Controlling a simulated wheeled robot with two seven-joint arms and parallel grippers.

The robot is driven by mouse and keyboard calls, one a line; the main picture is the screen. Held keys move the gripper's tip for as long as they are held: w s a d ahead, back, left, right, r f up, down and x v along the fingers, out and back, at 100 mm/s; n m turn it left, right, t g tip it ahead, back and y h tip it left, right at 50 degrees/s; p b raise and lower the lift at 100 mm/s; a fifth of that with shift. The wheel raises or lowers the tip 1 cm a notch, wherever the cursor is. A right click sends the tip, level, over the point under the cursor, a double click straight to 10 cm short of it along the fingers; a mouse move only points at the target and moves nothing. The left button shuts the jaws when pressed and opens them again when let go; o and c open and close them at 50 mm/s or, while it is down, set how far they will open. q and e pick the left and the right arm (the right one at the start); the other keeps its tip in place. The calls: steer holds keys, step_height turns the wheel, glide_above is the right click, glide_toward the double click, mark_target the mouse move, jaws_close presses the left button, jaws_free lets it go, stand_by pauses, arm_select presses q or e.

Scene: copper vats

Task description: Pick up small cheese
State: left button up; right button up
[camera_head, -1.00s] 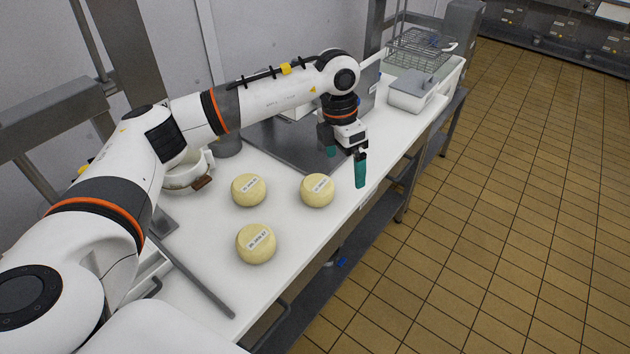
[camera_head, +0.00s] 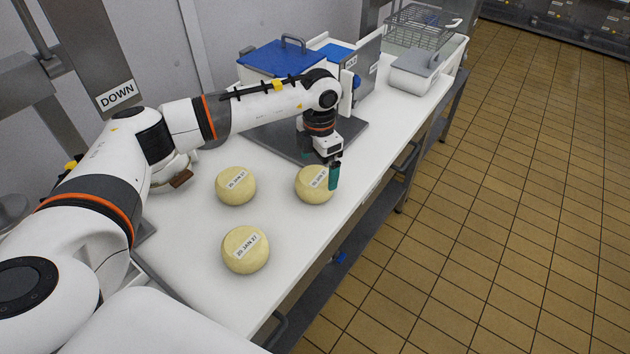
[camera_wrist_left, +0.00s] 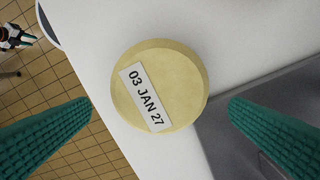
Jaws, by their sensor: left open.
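Three pale yellow round cheeses with white date labels stand on the white table: one at the back left (camera_head: 236,187), one at the front (camera_head: 245,252) and one at the right (camera_head: 308,192). They look alike in size. My left gripper (camera_head: 320,170) is open, its teal fingers pointing down over the right cheese and partly hiding it. In the left wrist view that cheese (camera_wrist_left: 185,85), labelled 03 JAN 27, lies beyond and between the two spread fingers, touching neither.
A grey metal plate (camera_head: 270,137) lies on the table (camera_head: 200,245) behind the cheeses. A blue-lidded box (camera_head: 272,58) and a grey-lidded container (camera_head: 412,75) stand farther back. The table's front edge runs close to the right cheese, with tiled floor beyond.

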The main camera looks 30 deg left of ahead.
mark_target(316, 176)
arm_select(q)
steer(key=f, duration=0.1)
steer(key=f+p, duration=0.1)
steer(key=f, duration=0.2)
steer(key=shift+s+a+f+p, duration=0.1)
steer(key=shift+s+a+p, duration=0.1)
steer(key=shift+s+p, duration=0.15)
steer(key=shift+f, duration=0.7)
steer(key=c, duration=1.1)
steer(key=shift+w+r, duration=0.1)
steer(key=shift+c, duration=0.2)
